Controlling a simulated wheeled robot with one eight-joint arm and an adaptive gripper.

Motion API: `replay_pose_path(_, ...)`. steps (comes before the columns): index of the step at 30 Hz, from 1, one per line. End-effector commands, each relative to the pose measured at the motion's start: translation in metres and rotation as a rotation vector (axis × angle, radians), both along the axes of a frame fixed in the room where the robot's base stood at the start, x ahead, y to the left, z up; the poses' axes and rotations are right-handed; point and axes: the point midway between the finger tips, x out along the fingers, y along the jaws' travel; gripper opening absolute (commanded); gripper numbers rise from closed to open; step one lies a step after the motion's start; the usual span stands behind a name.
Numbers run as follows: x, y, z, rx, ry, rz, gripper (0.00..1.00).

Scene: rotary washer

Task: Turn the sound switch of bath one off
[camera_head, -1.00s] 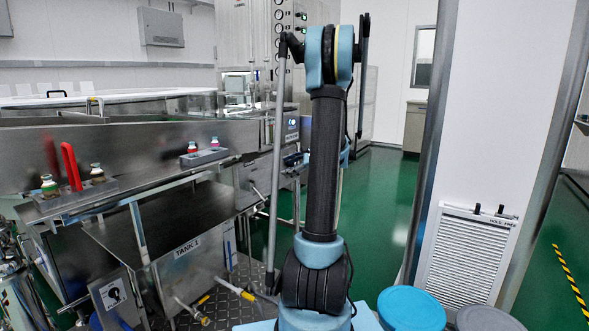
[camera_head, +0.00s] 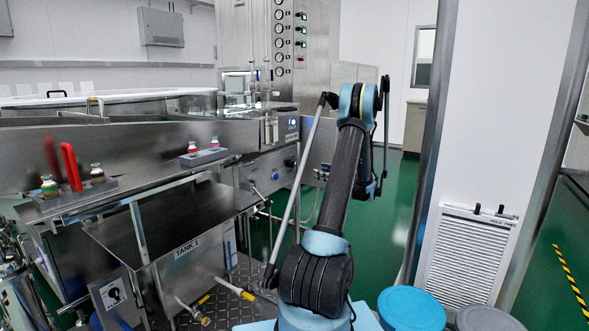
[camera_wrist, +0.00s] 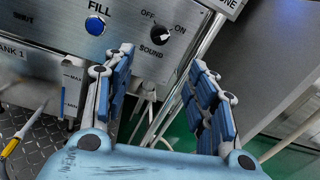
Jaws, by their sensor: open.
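The sound switch (camera_wrist: 160,34) is a black round knob on a steel panel in the wrist view. It has OFF above it, ON to its right and SOUND below. Its pale mark appears turned toward ON. My gripper (camera_wrist: 161,60) is open and empty, its two blue-padded fingers apart below the knob, which shows beyond the gap between them. No contact is visible. In the head view my arm leans right and my gripper cannot be made out clearly.
A blue FILL button (camera_wrist: 95,25) sits left of the knob. A slanting metal post (camera_wrist: 190,65) runs by the panel's right edge. In the head view, TANK 1 (camera_head: 187,247) and a shelf with bottles (camera_head: 97,188) are left. Blue (camera_head: 410,308) and grey lids stand at lower right.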

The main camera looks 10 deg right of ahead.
Motion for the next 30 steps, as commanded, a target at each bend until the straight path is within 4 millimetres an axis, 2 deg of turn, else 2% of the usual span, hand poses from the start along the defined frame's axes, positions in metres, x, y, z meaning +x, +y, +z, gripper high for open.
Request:
replay_pose_path(5, 0.014, 0.013, 0.000, 0.000, 0.000, 0.004, 0.52)
replay_pose_path(24, 0.102, 0.083, 0.000, -0.002, 0.001, 0.003, 0.52)
replay_pose_path(30, 0.123, 0.099, 0.000, -0.002, 0.001, 0.003, 0.52)
